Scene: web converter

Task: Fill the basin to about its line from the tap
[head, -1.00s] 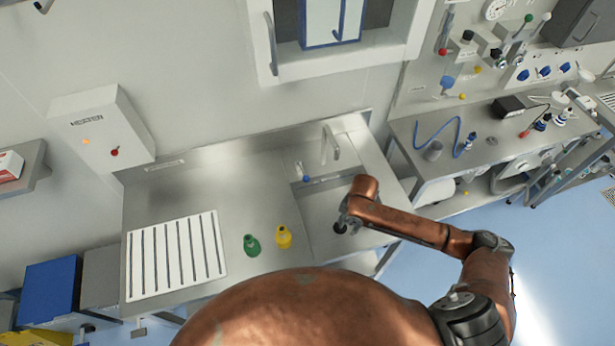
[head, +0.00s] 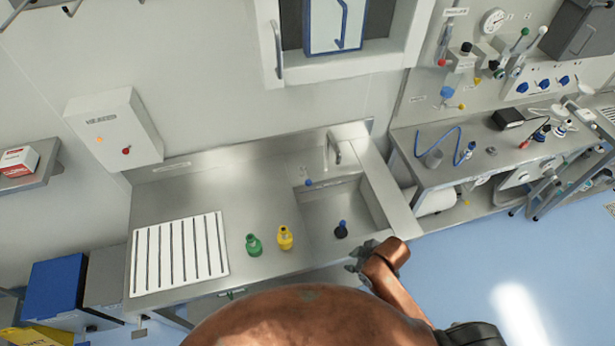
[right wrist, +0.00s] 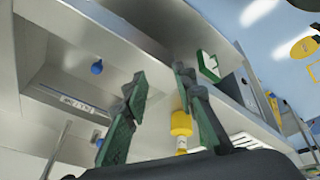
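The steel basin (head: 375,200) is sunk into the right end of the counter, and no water shows in it. A dark blue plug with an upright handle (head: 341,229) stands on its floor; its blue top (right wrist: 97,67) also shows in the right wrist view. The tap (head: 333,148) stands behind the basin, with a blue knob (head: 308,183) to its left. No stream shows from the tap. A label strip (right wrist: 72,103) shows in the right wrist view; its text is unreadable. My right gripper (head: 358,256) is at the basin's front edge, fingers apart (right wrist: 160,88) and empty. My left gripper is out of view.
A green bottle (head: 253,245) and a yellow bottle (head: 285,238) stand left of the basin. A slatted white drainer (head: 180,255) lies farther left. A bench with a blue hose (head: 440,142) stands to the right. Counter behind the bottles is clear.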

